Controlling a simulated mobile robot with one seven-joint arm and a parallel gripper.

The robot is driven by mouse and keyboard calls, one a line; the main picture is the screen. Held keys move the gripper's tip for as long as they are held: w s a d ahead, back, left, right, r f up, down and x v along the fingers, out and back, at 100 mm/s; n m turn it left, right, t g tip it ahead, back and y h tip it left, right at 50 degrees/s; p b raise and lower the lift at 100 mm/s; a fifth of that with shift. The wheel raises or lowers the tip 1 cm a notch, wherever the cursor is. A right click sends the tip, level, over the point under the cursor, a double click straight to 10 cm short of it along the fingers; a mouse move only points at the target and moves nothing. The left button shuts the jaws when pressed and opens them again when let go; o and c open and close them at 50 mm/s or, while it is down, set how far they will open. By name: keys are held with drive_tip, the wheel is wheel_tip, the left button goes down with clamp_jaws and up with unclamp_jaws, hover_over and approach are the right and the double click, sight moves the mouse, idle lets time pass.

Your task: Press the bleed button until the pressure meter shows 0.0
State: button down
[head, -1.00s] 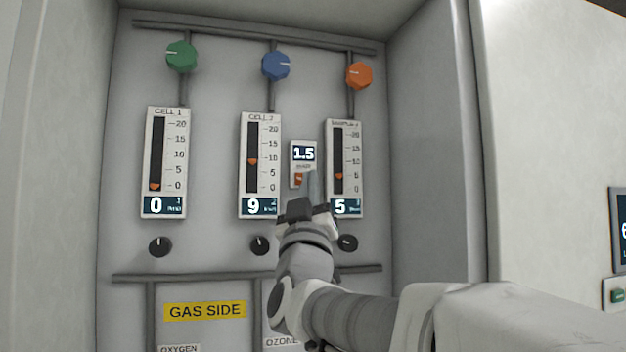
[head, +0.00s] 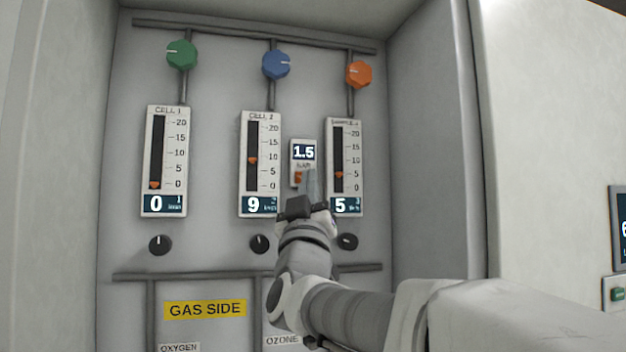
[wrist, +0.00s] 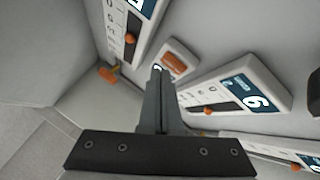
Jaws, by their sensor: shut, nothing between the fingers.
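The pressure meter (head: 303,152) is a small display reading 1.5, between the Cell 2 and Sample gauges on the back panel. The orange bleed button (head: 298,178) sits on the same white plate just below the display. The button also shows in the wrist view (wrist: 175,61), to the right of the fingertips. My gripper (head: 312,177) is shut and empty, with its fingertips just right of the button in the head view. In the wrist view, the fingertips (wrist: 158,72) partly cover the display. I cannot tell whether they touch the plate; no contact with the button shows.
The Cell 1 gauge (head: 164,162) reads 0, the Cell 2 gauge (head: 260,165) 9 and the Sample gauge (head: 343,168) 5. Green (head: 181,54), blue (head: 276,64) and orange (head: 359,74) knobs sit above, black knobs below. The recess side wall (head: 435,140) stands to the right.

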drive_tip(key=shift+w+a, duration=0.15)
drive_tip(key=shift+w, duration=0.35)
idle(0.7)
drive_tip(key=shift+s+f, duration=0.1)
drive_tip(key=shift+s+d+b, duration=0.2)
drive_tip(key=shift+s+b, duration=0.45)
drive_tip(key=shift+b, duration=0.05)
drive_tip(key=s+b, duration=0.1)
drive_tip(key=s, duration=0.1)
drive_tip(key=s+d+b, duration=0.1)
drive_tip(key=s+b, duration=0.1)
drive_tip(key=shift+s+d, duration=0.2)
drive_tip(key=shift+s, duration=0.2)
idle(0.7)
